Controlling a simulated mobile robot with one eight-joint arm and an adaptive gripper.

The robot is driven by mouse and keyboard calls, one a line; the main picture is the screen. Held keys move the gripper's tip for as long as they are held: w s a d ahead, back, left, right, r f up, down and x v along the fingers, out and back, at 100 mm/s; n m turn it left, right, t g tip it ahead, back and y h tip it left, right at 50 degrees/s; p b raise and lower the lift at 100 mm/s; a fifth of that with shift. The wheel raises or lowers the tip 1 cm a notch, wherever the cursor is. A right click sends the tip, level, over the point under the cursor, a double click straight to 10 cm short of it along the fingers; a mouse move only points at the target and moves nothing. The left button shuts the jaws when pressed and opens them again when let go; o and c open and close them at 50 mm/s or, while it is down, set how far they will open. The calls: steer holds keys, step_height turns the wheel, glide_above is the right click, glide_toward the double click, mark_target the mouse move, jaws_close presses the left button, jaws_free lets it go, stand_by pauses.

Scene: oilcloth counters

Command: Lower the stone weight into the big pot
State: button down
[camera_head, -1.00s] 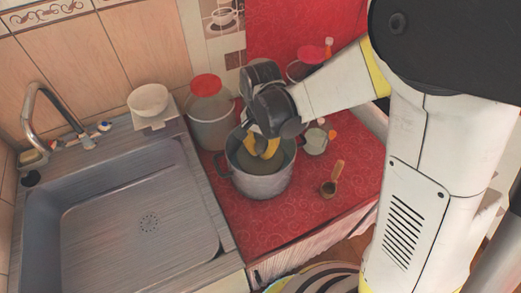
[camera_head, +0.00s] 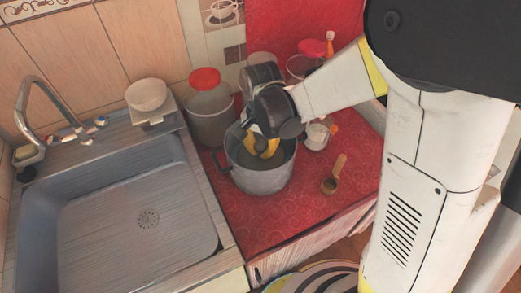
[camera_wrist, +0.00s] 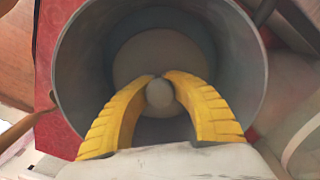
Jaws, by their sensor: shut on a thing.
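The big pot (camera_head: 258,182) is a grey metal pot with side handles, upright on the red counter; its wall (camera_wrist: 72,75) rings the wrist view. The stone weight (camera_wrist: 150,55) is a pale grey-brown round disc with a knob. My gripper (camera_wrist: 160,85) has yellow fingers shut on the knob, with the disc below them. In the head view my gripper (camera_head: 266,148) points down into the pot's mouth. The disc appears inside the pot's rim, with a gap to the wall in the wrist view. Whether it touches the bottom, I cannot tell.
A red-lidded jar (camera_head: 210,112) stands close behind the pot at left. A small glass jar (camera_head: 316,136) and a wooden scoop (camera_head: 333,177) are to its right. The sink (camera_head: 130,225) is at left, with a white bowl (camera_head: 146,94) on a scale behind it. The front counter is clear.

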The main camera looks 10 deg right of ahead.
mark_target(261, 146)
steer(key=shift+f+b, duration=1)
steer(key=shift+f, duration=0.2)
stand_by(0.6)
steer(key=c, duration=1.3)
jaws_free()
steer(key=shift+r, duration=0.1)
step_height(261, 146, up, 12)
steer(key=s+d+r+n+t, duration=0.5)
steer(key=s+d, duration=0.5)
steer(key=d, duration=0.3)
steer(key=shift+s+n+t, duration=0.35)
steer(key=shift+n+t, duration=0.25)
steer(key=shift+t, duration=0.5)
